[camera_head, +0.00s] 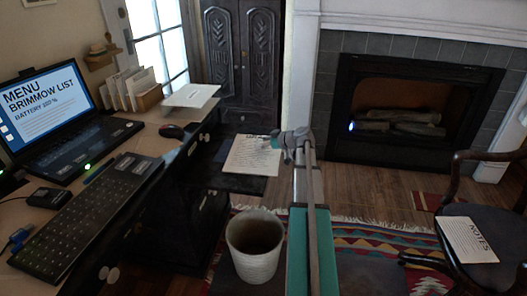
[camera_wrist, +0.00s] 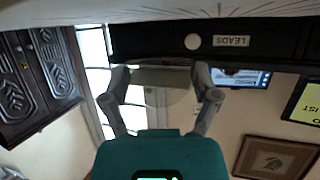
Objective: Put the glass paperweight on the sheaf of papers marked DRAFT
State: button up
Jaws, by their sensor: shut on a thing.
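My gripper (camera_head: 287,148) reaches out in the middle of the head view. In the wrist view its two fingers (camera_wrist: 165,92) are closed on a faint see-through piece, the glass paperweight (camera_wrist: 167,103); its outline is hard to make out. In the head view the paperweight cannot be made out clearly. A printed sheaf (camera_head: 252,155) lies beside and below the gripper on a dark surface jutting from the desk; its heading is partly hidden and unreadable. A second white sheaf (camera_head: 190,95) lies on the desk's far end, its mark also unreadable. A third, marked NOTES (camera_head: 468,240), lies on the chair.
The desk holds a laptop (camera_head: 60,105), keyboard (camera_head: 85,215), mouse (camera_head: 171,131) and letter rack (camera_head: 148,98). A pale ribbed pot (camera_head: 255,250) stands in front. A dark front labelled LEADS (camera_wrist: 231,42) spans the wrist view's top. Open floor lies before the fireplace (camera_head: 405,120).

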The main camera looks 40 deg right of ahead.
jog(key=shift+f+b, duration=1.2)
jog(key=shift+f, duration=0.25)
jog(key=shift+f, duration=0.1)
jog(key=o, duration=1.2)
jog(key=shift+c, duration=0.2)
jog(key=shift+s+r, duration=0.1)
jog(key=shift+r, duration=0.15)
jog(key=p+v, duration=0.4)
jog(key=v, duration=0.7)
jog(key=shift+s+p, duration=0.3)
jog(key=shift+p, duration=0.05)
jog(key=shift+d+r, duration=0.15)
